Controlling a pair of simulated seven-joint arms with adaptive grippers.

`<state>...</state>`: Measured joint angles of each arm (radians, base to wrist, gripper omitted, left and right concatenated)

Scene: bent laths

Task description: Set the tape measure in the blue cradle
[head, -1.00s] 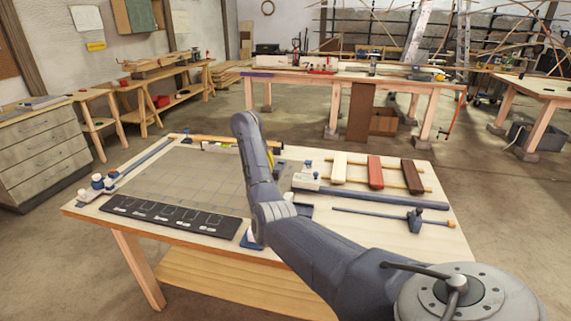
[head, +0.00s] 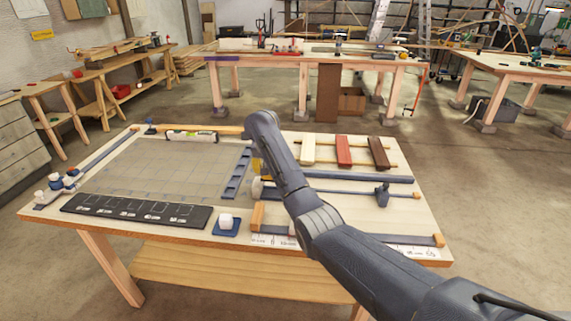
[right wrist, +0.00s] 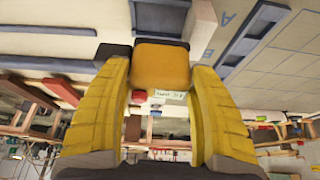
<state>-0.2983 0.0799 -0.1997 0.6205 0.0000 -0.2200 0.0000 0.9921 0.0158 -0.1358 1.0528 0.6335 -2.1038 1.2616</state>
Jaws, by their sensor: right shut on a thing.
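In the right wrist view my right gripper (right wrist: 162,62) has its yellow fingers closed on an orange-yellow block with dark edges, which I take as the tape measure (right wrist: 161,68). The tape measure is hidden behind my right arm in the head view. My left gripper is not in view.
A blue slotted rack (head: 237,174) lies beside the grey mat (head: 165,165). White, red and brown blocks (head: 344,152) lie on sticks at the back right. A dark bar clamp (head: 382,192) lies at right.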

